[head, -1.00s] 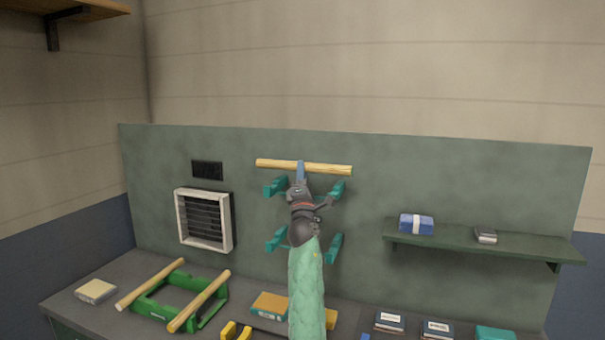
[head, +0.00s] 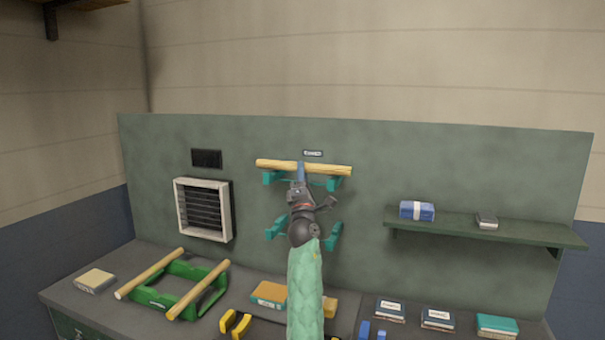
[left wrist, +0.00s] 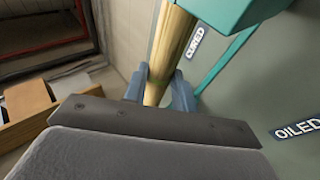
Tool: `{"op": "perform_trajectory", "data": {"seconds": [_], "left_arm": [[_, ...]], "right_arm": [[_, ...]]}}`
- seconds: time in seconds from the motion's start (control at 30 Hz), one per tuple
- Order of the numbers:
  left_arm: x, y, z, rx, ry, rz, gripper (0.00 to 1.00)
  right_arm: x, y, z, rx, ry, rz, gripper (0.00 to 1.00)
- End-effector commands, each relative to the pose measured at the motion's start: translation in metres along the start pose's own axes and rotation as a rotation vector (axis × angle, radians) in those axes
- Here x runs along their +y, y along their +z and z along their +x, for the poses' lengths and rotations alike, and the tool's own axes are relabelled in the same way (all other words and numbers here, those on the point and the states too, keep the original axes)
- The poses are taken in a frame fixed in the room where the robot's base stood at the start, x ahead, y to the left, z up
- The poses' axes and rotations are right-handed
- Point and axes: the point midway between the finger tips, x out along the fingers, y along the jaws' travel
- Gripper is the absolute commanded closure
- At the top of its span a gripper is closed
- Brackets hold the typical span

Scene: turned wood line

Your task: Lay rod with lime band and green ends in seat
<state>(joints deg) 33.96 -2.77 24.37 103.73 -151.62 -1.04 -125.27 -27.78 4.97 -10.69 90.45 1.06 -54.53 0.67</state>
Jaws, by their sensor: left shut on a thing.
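My left gripper (head: 303,172) is shut on a pale wooden rod (head: 330,168), gripping it near its middle. The rod lies level across the upper pair of teal brackets (head: 334,184) on the green back panel, at or just above them; I cannot tell whether it touches. In the left wrist view the rod (left wrist: 174,45) runs between the blue fingers (left wrist: 160,88), close beside a teal bracket (left wrist: 225,12). A faint greenish band may show near the fingers; the end colours cannot be made out. A lower teal pair (head: 275,230) is empty. My right gripper is not in view.
Two more rods (head: 150,274) lie on a green rack (head: 170,297) on the bench. Labels "CURED" (left wrist: 196,42) and "OILED" (left wrist: 297,130) are on the panel. A shelf (head: 480,228) with small items is at right; boxes (head: 440,318) lie on the bench.

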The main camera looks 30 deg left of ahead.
Motion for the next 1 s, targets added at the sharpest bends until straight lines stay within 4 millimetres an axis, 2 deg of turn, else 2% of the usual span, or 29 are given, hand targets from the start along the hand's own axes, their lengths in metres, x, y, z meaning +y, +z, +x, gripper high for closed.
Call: {"op": "perform_trajectory", "data": {"seconds": [0.1,0.47,0.5,0.6,0.7,1.0], "left_arm": [[-0.0061,-0.0010,-0.0042,-0.001,-0.006,0.001,0.99],[-0.0094,-0.0016,-0.0061,-0.001,-0.010,0.002,0.99],[-0.0097,-0.0016,-0.0062,-0.001,-0.010,0.002,0.70],[-0.0102,-0.0017,-0.0065,-0.001,-0.011,0.002,0.53],[-0.0110,-0.0017,-0.0067,-0.001,-0.012,0.002,0.48],[-0.0131,-0.0017,-0.0077,-0.002,-0.016,0.002,0.50]], "right_arm": [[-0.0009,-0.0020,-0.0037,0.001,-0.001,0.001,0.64],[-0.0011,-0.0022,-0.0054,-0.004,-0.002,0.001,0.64],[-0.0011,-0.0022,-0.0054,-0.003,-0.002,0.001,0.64],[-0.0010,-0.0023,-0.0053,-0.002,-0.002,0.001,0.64],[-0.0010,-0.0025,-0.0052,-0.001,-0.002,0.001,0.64],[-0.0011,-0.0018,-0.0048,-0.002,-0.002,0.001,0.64]]}}
